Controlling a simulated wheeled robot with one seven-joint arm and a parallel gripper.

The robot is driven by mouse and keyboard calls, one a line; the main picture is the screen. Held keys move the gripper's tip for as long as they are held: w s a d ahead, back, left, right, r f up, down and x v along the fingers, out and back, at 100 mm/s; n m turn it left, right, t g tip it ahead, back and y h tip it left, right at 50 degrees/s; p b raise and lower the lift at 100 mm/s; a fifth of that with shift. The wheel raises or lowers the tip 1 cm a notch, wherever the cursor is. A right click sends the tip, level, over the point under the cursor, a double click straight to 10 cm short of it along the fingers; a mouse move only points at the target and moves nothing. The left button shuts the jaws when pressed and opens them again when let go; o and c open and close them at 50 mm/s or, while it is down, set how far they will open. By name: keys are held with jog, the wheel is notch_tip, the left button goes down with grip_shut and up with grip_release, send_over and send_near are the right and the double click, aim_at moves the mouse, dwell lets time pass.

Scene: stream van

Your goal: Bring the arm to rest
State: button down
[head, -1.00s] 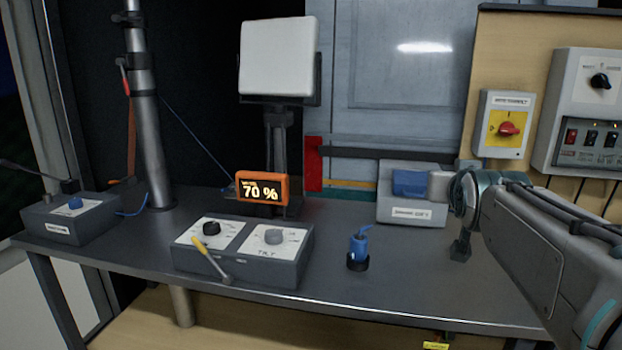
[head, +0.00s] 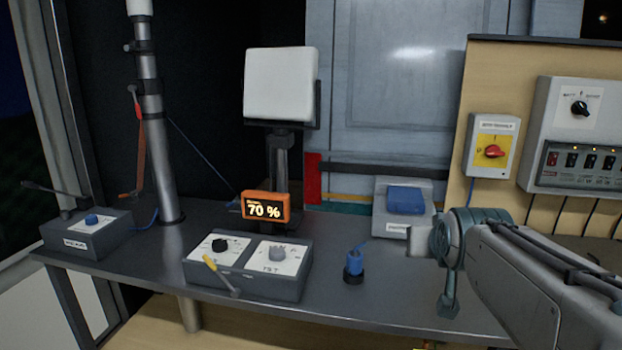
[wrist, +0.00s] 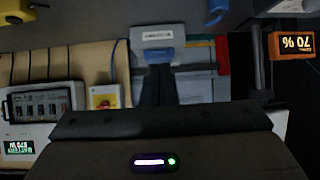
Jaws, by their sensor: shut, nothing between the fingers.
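My arm reaches in from the right in the head view, over the right part of the grey workbench (head: 340,310). My gripper (head: 447,306) hangs below the wrist, pointing down, near the bench's front edge. It is shut and empty. It also shows as a dark narrow shape in the wrist view (wrist: 157,75), where the scene appears upside down. The gripper is apart from the blue plug-like piece (head: 354,263), which stands to its left on the bench. Whether the fingertips clear the bench edge in depth is hard to tell.
A control box with two knobs and a yellow lever (head: 250,285), an orange 70 % display (head: 266,207) and a mast (head: 155,140) stand to the left. A grey box with a blue top (head: 404,200) is behind the wrist. Switch panels (head: 580,140) hang at the right.

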jog(key=s+a+n+g+y+p, duration=0.1)
jog(key=s+a+g+p, duration=0.2)
jog(key=s+p, duration=0.4)
jog(key=s+a+g+p, duration=0.3)
jog(key=s+g+p, duration=0.2)
jog(key=s, duration=0.5)
jog(key=p, duration=0.2)
jog(key=shift+a+n+y+p, duration=0.15)
jog(key=shift+n+y+p, duration=0.25)
jog(key=shift+s, duration=0.1)
